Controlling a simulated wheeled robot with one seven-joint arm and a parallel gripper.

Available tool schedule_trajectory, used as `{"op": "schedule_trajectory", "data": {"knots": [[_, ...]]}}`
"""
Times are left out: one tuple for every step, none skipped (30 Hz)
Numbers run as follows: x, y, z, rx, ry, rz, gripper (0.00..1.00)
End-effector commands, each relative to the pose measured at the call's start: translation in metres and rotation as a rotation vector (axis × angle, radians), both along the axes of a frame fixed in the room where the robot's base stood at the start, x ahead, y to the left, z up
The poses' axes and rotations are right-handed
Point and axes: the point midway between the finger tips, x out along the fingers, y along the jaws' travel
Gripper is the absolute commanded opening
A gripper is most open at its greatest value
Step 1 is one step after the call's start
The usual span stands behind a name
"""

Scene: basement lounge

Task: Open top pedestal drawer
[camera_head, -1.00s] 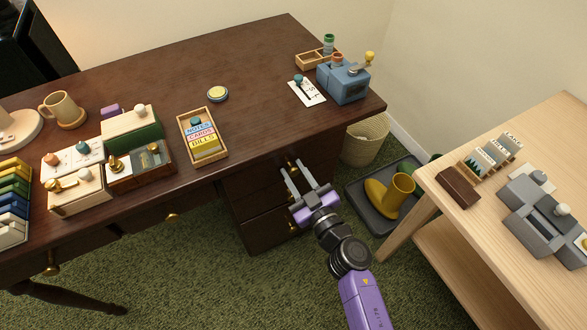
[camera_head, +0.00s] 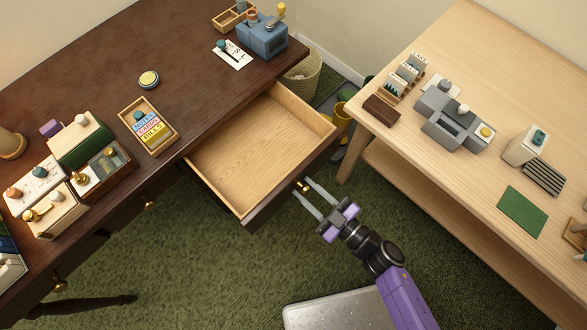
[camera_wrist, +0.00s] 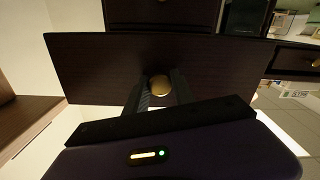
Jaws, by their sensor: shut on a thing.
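The top pedestal drawer (camera_head: 262,150) is pulled well out from under the right part of the dark desk. Its pale wooden inside shows and is empty. Its dark front panel also shows in the wrist view (camera_wrist: 90,75), with the round brass knob (camera_wrist: 159,86) at its middle. My gripper (camera_head: 306,192) is at the drawer front in the head view, its two fingers reaching to the knob. In the wrist view the fingers stand on both sides of the knob, shut on it. The lower drawers are hidden in the head view.
The dark desk (camera_head: 110,60) holds a card tray (camera_head: 148,126), several small boxes and a blue grinder-like device (camera_head: 262,38). A light wooden table (camera_head: 470,190) stands close on the right. A wicker basket (camera_head: 303,76) is behind the drawer.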

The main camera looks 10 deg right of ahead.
Motion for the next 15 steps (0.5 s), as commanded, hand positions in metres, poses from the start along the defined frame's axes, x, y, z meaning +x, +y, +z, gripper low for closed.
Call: {"op": "schedule_trajectory", "data": {"knots": [[-0.004,-0.0023,0.0005,0.0,0.0,0.001,0.0],[-0.0056,-0.0034,0.0003,0.0,0.0,0.001,0.0],[-0.0072,-0.0046,0.0001,0.0,0.0,0.001,0.0],[-0.0082,-0.0052,-0.0002,0.0,0.0,0.001,0.0],[-0.0088,-0.0057,-0.0003,0.0,0.0,0.001,0.0],[-0.0094,-0.006,-0.0005,0.0,0.0,0.001,0.0],[-0.0097,-0.0064,-0.0006,0.0,0.0,0.001,0.0],[-0.0098,-0.0063,-0.0006,0.0,0.0,0.001,0.0],[-0.0098,-0.0064,-0.0007,0.0,0.0,0.001,0.0],[-0.0098,-0.0064,-0.0008,0.0,0.0,0.001,0.0],[-0.0097,-0.0063,-0.0008,0.0,0.0,0.001,0.0],[-0.0097,-0.0063,-0.0009,0.001,0.001,0.001,0.0],[-0.0096,-0.0064,-0.0008,0.0,0.002,0.001,0.0],[-0.0096,-0.0063,-0.0009,0.0,0.002,0.001,0.0],[-0.0096,-0.0063,-0.001,0.0,0.002,0.001,0.0]]}}
